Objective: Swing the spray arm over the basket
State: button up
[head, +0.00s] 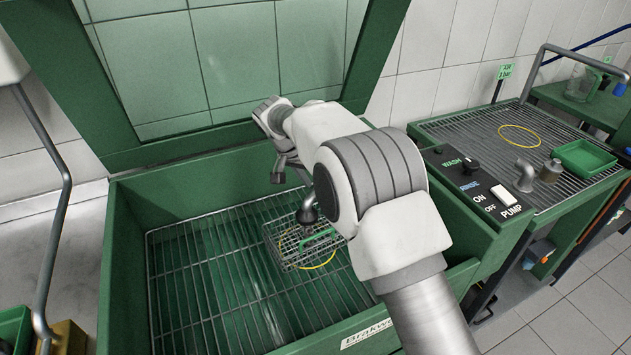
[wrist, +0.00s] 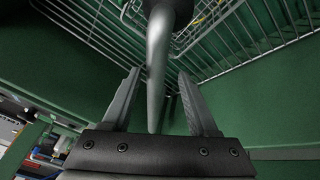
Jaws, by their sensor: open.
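The spray arm shows in the wrist view as a grey tube (wrist: 158,70) with a dark nozzle at its upper end. The tube runs between the two spread fingers of my gripper (wrist: 159,76), which is open; contact with either finger cannot be told. In the head view the dark spray nozzle (head: 307,214) appears above the wire basket (head: 286,254), near its back part. The basket has a green handle and stands on the tub's rack.
The green wash tub (head: 125,265) has a raised lid frame (head: 120,158) behind it. A control panel (head: 478,185) is on its right. Beyond it, a slatted bench (head: 470,130) carries a green tray (head: 584,157) and a metal fitting. The rack's left side is clear.

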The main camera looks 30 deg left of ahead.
jog(key=p+v, duration=0.2)
jog(key=v, duration=1.5)
jog(key=shift+r+p, duration=0.2)
jog(key=shift+p, duration=0.2)
jog(key=shift+s, duration=0.2)
